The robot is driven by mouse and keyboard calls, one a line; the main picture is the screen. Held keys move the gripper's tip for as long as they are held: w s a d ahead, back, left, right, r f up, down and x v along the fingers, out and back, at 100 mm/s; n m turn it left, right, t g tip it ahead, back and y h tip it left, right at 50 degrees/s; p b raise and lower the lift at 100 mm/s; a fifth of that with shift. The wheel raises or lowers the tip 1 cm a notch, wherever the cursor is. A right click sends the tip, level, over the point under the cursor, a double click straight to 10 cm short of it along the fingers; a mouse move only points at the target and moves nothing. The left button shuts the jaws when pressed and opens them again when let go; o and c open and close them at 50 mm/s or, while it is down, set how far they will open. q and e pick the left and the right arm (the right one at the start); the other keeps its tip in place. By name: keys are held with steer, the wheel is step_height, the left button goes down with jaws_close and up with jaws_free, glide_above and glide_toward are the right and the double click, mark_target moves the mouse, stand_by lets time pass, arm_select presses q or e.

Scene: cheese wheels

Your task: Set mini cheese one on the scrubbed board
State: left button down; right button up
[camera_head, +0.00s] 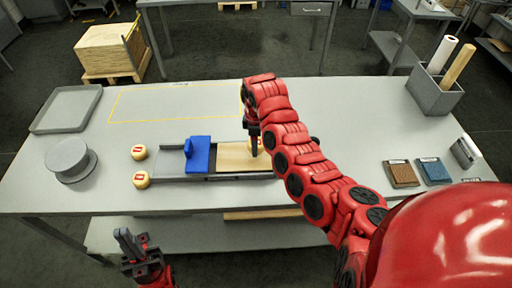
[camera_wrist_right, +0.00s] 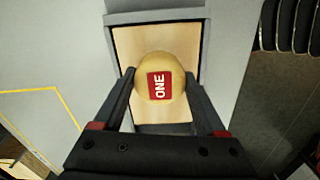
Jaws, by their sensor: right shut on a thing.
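Mini cheese one, a round yellow cheese (camera_wrist_right: 160,92) with a red label reading ONE, is between the fingers of my right gripper (camera_wrist_right: 160,100) in the right wrist view. The pale wooden scrubbed board (camera_wrist_right: 133,45) lies beneath it; I cannot tell whether the cheese touches it. In the head view my right gripper (camera_head: 254,140) is over the right end of the board (camera_head: 232,157), and its arm hides most of the cheese. My left gripper (camera_head: 130,243) is empty in front of the table, low at the left; its finger gap is unclear.
A blue block (camera_head: 199,153) stands on the grey rail left of the board. Two yellow cheeses with red labels (camera_head: 138,152) (camera_head: 142,180) sit farther left, near a grey round stand (camera_head: 70,158). A grey tray (camera_head: 68,108) is at the back left.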

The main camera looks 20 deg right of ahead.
steer(key=shift+w+f+p, duration=0.1)
steer(key=shift+f+p, duration=0.05)
steer(key=shift+p, duration=0.2)
step_height(320, 180, down, 2)
steer(key=shift+p, duration=0.75)
steer(key=shift+f, duration=0.75)
steer(key=o, duration=1.4)
